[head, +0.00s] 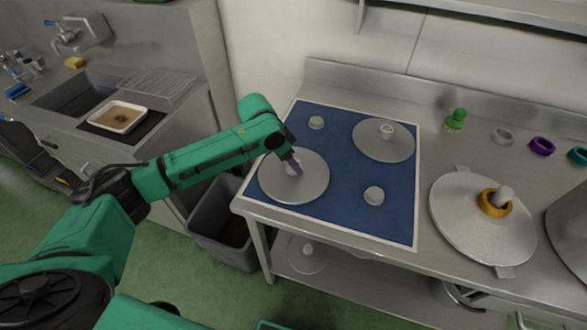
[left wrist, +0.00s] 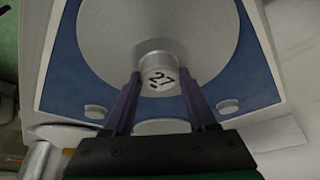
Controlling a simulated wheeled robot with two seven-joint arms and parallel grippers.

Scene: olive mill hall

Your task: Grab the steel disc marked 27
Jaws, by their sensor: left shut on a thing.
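The steel disc marked 27 (head: 312,184) lies flat on the left part of the blue mat (head: 340,210). In the left wrist view the disc (left wrist: 110,32) has a central knob (left wrist: 158,66) with a black 27 on its top. My left gripper (head: 293,165) is shut on this knob, one purple finger on each side. The left gripper (left wrist: 161,80) hides part of the knob in the head view. The disc appears to rest on the mat. My right gripper is not in view.
A second steel disc (head: 398,142) lies at the mat's back right, with small round pegs (head: 374,195) nearby. Right of the mat is a larger disc (head: 470,222) with a yellow ring (head: 491,204). A green brush (head: 456,119) and rings stand behind. A grey bin (head: 213,225) is below left.

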